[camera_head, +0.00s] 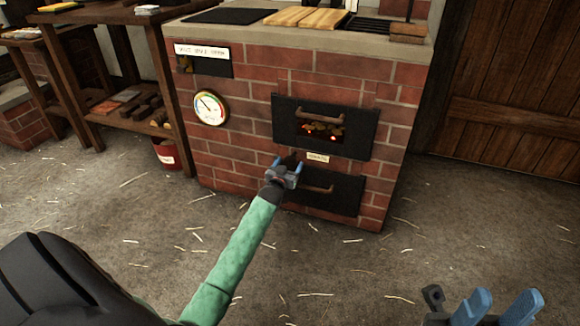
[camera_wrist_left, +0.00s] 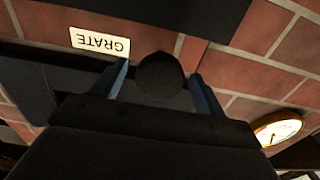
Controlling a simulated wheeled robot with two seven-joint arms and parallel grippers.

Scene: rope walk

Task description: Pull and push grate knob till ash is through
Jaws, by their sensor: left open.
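The grate knob (camera_wrist_left: 160,75) is a round dark knob in the left wrist view, between the two blue fingers of my left gripper (camera_wrist_left: 158,80). The fingers are open, with a gap on each side of the knob. The left gripper (camera_head: 287,163) also shows in the head view, in front of the brick stove, where it mostly hides the knob. The label GRATE (camera_wrist_left: 100,42) is beside the knob and appears as a small plate (camera_head: 317,158) in the head view. My right gripper (camera_head: 505,300) is at the bottom right, its fingers apart and empty.
Above the label is a black firebox door (camera_head: 350,112) with glowing embers behind its opening. Below is a black lower door (camera_head: 335,205) with a handle. A round dial (camera_head: 210,107) is on the bricks. A red bucket (camera_head: 166,155) stands left. The straw-strewn floor is clear.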

